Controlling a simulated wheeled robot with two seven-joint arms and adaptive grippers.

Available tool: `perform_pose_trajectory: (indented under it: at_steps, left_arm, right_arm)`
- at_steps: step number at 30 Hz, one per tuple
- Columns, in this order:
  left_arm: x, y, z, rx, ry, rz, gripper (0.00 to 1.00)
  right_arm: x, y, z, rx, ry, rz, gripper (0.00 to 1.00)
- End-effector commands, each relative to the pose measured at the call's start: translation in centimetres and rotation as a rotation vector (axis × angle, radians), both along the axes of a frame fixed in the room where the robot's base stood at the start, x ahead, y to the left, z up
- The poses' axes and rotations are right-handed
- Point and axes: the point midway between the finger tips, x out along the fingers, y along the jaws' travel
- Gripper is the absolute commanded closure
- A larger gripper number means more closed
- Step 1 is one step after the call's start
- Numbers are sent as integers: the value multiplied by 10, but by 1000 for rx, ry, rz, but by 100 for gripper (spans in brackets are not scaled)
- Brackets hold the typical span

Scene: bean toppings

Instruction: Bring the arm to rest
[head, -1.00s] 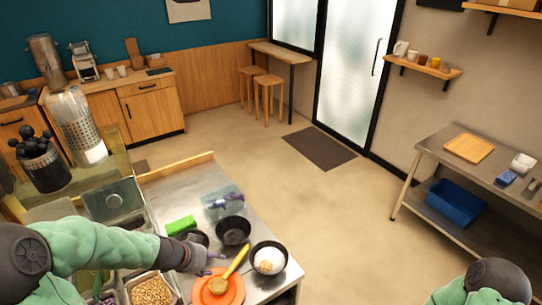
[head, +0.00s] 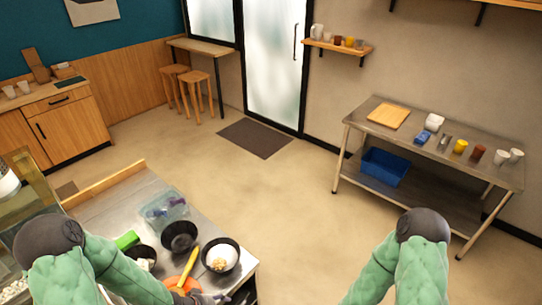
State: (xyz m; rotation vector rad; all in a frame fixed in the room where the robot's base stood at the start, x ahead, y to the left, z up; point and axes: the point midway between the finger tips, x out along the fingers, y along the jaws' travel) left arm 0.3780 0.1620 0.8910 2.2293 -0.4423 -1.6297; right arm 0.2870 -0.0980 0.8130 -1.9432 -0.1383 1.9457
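My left arm comes in from the left, and its gripper (head: 210,298) is at the bottom edge of the head view, beside the orange plate (head: 172,281). Its fingers are small and partly cut off, so I cannot tell whether they are open. A ladle with a yellow handle (head: 188,264) rests on the orange plate, its bowl end hidden by my arm. A black bowl (head: 236,262) holds white food with beans (head: 219,262) on top. My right arm shows at the lower right; its gripper is out of the frame.
The steel counter (head: 108,205) also carries an empty black bowl (head: 180,236), a clear bin (head: 165,207) and a green block (head: 127,240). A steel table (head: 455,142) with cups and a blue crate (head: 385,167) stands at right. The floor between is clear.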

Motion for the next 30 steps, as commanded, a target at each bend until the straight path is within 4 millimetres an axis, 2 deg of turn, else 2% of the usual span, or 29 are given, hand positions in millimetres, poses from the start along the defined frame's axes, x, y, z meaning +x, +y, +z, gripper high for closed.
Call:
perform_pose_trajectory:
  at_steps: [1,6,17,21,30]
  left_arm:
    - [-10,-9,-12,-6,42,18,42]
    - [-41,-28,-47,2,177,96,42]
    - [-112,-48,-95,76,415,196,42]
    - [-104,-51,-118,82,391,178,42]
    - [-95,-60,-156,92,352,136,42]
  right_arm:
    - [0,0,0,0,0,0,60]
    - [0,0,0,0,0,0,60]
    - [0,0,0,0,0,0,60]
    - [0,0,-28,0,0,0,60]
    - [0,0,-75,0,0,0,60]
